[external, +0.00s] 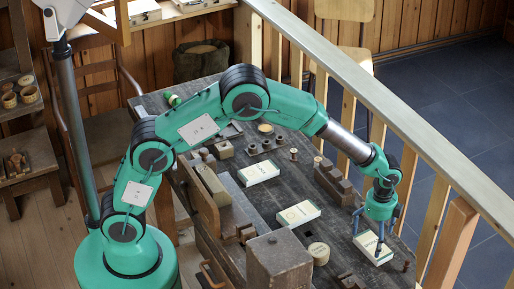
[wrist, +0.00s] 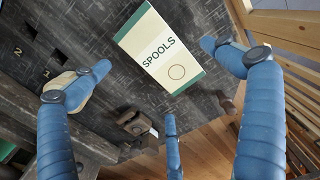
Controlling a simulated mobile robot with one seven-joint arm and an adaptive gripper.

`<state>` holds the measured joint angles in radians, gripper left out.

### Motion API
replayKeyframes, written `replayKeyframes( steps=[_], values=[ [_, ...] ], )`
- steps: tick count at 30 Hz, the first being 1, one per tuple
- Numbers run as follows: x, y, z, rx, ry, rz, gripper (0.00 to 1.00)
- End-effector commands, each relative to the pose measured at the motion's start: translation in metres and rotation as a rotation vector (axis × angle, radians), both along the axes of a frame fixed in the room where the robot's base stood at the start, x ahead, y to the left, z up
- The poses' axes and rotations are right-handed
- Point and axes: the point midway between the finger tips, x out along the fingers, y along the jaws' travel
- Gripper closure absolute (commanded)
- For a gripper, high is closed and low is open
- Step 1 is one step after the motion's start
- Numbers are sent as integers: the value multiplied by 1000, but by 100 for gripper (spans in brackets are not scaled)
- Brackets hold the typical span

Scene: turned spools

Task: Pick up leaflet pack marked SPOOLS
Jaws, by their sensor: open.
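The leaflet pack marked SPOOLS (wrist: 158,48) is a cream block with green edges, lying flat on the dark workbench. In the external view this pack (external: 371,246) is near the bench's right end, partly covered by my fingers. My gripper (external: 376,228) is above it, pointing down. In the wrist view my gripper (wrist: 158,76) has its blue fingers spread wide, two on either side of the pack and one below it in the picture. Nothing is held. I cannot tell whether a finger touches the pack.
Two similar packs lie on the bench, one near the middle (external: 298,214) and one farther back (external: 258,173). A wooden railing (external: 400,120) runs close along the bench's far side. A dark wooden block (external: 279,262) stands at the front. A small dark peg (external: 406,266) is near the pack.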

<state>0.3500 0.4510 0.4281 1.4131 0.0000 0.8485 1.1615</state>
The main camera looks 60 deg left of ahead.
Motion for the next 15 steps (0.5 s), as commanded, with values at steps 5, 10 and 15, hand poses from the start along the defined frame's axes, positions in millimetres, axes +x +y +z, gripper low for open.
replayKeyframes(
  steps=[5, 10, 15],
  values=[
    [-1, -1, -19, 1, 2, 0, 1],
    [0, -1, -39, 1, 3, 0, 1],
    [0, -1, -49, 0, 1, 0, 1]
  ],
)
